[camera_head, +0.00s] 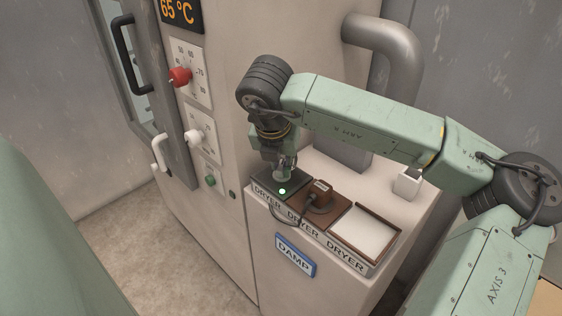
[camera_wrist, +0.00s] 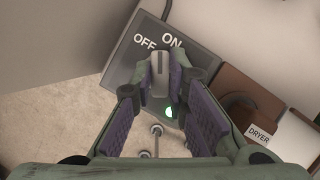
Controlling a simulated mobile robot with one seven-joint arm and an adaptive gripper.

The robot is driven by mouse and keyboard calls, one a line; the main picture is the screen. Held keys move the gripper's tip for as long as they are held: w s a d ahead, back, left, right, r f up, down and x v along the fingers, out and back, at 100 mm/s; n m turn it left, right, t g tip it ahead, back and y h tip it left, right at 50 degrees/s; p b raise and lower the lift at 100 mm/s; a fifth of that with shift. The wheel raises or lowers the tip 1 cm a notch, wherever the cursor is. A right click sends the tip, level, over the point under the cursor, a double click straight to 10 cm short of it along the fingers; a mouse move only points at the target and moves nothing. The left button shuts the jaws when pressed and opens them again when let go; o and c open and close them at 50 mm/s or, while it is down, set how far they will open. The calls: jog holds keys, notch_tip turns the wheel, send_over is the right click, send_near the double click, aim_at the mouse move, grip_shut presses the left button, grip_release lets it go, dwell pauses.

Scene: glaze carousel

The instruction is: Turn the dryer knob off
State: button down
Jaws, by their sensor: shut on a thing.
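The dryer knob (camera_wrist: 158,72) is a grey bar-shaped knob on a dark panel (camera_wrist: 125,66) marked OFF and ON. Its long side points up in the wrist view, toward the gap between the two words; I cannot tell which one it is set to. My gripper (camera_wrist: 163,88) is shut on the knob, with one purple-padded finger on each side. In the head view my gripper (camera_head: 281,164) points down onto the dark panel (camera_head: 266,186) and hides most of the knob. A green lamp (camera_wrist: 169,112) glows on the panel, close to the fingers.
The tall cabinet at left carries a red knob (camera_head: 180,77), white handles and a "65 °C" display (camera_head: 180,12).

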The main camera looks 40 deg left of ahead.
jog(key=shift+f+b, duration=0.15)
jog(key=shift+b, duration=0.3)
jog(key=n+b, duration=0.2)
jog(key=shift+w+f+y+b, duration=0.1)
jog(key=shift+f+y+b, duration=0.05)
jog(key=shift+y+b, duration=0.25)
jog(key=n+g+b, duration=0.1)
jog(key=n+b, duration=0.1)
jog(key=shift+d+n+y+b, duration=0.1)
jog(key=shift+n+y+b, duration=0.25)
jog(key=shift+n+y, duration=0.05)
jog(key=n, duration=0.1)
jog(key=n+b, duration=0.1)
jog(key=n+g, duration=0.1)
jog(key=shift+w+r+n+y, duration=0.1)
jog(key=shift+r+n+y, duration=0.15)
jog(key=shift+n+y, duration=0.05)
jog(key=shift+r+n+g+b, duration=0.1)
jog(key=shift+n+g+b, duration=0.2)
jog(key=shift+n+g, duration=0.9)
jog(key=shift+n+t, duration=0.4)
jog(key=shift+n, duration=0.2)
jog(key=c, duration=1.6)
grip_release()
